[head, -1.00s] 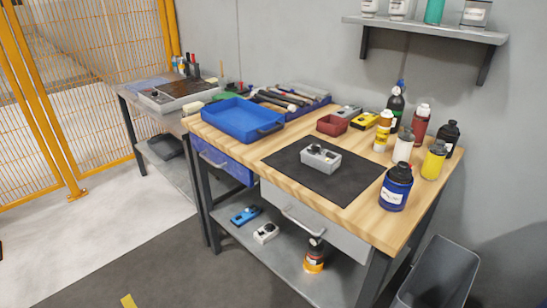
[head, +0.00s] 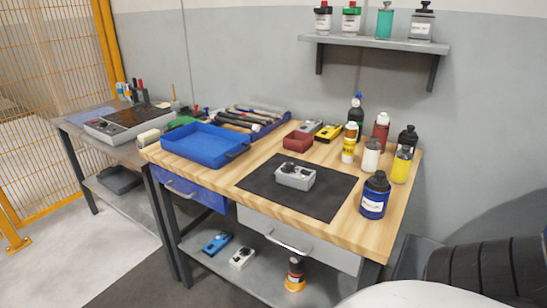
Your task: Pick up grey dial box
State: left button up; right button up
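The grey dial box (head: 295,176) is a small light-grey box with dark dials on top. It sits upright on the black mat (head: 325,206) in the middle of the wooden workbench (head: 222,186). Nothing touches it. Neither of my grippers is in view. A white rounded part and a dark ribbed part at the bottom right look like parts of my own body.
A blue tray (head: 206,145) stands left of the mat, a red bin (head: 298,141) behind it. Several bottles, including a dark blue one (head: 374,196), crowd the bench's right side. A wall shelf (head: 380,44) hangs above. More small boxes (head: 242,258) lie on the lower shelf.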

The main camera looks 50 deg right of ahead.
aim_at(295, 179)
jog(key=i, duration=2.7)
jog(key=z, duration=3.2)
